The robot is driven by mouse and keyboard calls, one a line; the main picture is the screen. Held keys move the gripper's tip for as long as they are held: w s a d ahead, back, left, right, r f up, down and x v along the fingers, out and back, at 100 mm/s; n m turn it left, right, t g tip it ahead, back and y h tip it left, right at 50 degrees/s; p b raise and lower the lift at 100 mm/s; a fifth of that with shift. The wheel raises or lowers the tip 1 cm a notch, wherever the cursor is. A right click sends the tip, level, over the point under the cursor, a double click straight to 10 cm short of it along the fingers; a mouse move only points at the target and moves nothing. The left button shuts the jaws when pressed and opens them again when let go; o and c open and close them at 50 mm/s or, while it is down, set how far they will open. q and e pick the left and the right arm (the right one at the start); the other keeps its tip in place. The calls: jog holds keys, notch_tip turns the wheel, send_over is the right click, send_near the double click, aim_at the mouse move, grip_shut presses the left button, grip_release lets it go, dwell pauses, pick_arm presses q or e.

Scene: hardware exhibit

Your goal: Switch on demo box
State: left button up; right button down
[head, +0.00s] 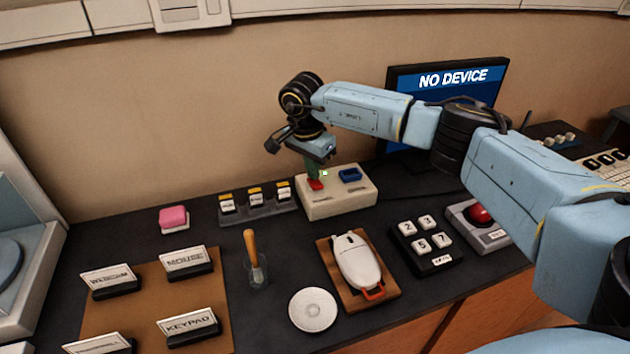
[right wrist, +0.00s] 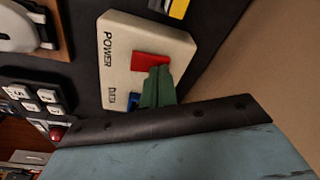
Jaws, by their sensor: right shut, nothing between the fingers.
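The demo box is a cream box (head: 340,203) with a red switch (head: 316,185) and a blue switch (head: 350,175) on top. In the right wrist view the box (right wrist: 120,55) reads POWER beside the red switch (right wrist: 150,61); the blue switch (right wrist: 134,98) is partly hidden by my gripper. My right gripper (head: 317,178) is shut and empty, pointing down at the red switch. Its green fingers (right wrist: 157,82) overlap the red switch's edge; I cannot tell whether they touch it. My left gripper is not in view.
A monitor (head: 455,77) behind my right arm reads NO DEVICE. A three-switch strip (head: 258,210) stands left of the box. A mouse (head: 357,262) on a brown board, a keypad (head: 423,245) and a red button (head: 480,214) lie in front and to the right.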

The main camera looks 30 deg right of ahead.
notch_tip(320, 180, up, 7)
jog(key=p, duration=0.5)
dwell(0.6)
